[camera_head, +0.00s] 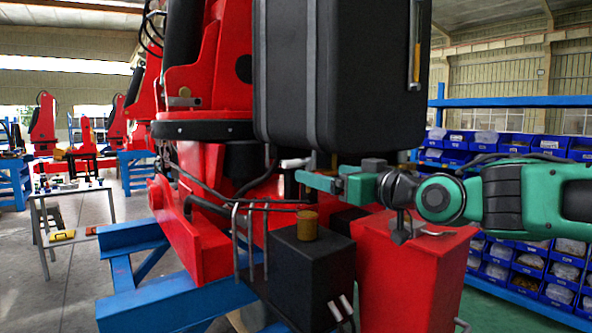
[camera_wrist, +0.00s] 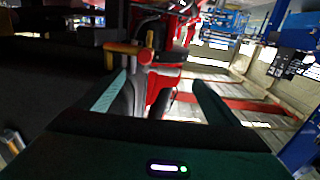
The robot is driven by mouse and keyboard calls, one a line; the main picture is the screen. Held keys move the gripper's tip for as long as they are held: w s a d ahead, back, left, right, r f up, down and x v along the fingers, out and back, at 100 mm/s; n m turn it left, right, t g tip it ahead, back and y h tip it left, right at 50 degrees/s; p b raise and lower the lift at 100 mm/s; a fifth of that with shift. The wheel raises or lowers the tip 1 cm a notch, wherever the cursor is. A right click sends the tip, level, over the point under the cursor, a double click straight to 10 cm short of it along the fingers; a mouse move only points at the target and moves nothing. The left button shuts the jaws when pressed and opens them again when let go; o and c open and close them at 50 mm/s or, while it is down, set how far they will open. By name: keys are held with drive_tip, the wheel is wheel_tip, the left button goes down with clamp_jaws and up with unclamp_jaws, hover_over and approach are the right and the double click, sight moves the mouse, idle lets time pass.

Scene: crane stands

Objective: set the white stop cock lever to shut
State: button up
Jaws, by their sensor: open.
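A pale lever (camera_head: 294,162), which looks like the white stop cock lever, sticks out to the left under the large black box in the head view. In the wrist view an orange-yellow fitting (camera_wrist: 145,57) with a bar (camera_wrist: 121,47) pointing left lies ahead; whether the bar is that lever I cannot tell. My green gripper (camera_head: 305,180) is just below and beside the pale lever in the head view. In the wrist view my gripper (camera_wrist: 160,77) has its fingers spread wide, with the fitting beyond and nearer the left finger. Nothing is held.
A large black box (camera_head: 340,75) hangs above my gripper. Below stand a small black box (camera_head: 310,270) with a brass cylinder (camera_head: 308,225) and a red block (camera_head: 405,275). Red machinery and blue beams fill the left; blue bin shelves (camera_head: 520,265) stand at right.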

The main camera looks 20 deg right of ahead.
sight(300, 166)
drive_tip(key=x, duration=1)
drive_tip(key=shift+w+a+r, duration=0.15)
drive_tip(key=shift+w+r, duration=0.1)
drive_tip(key=shift+w, duration=0.15)
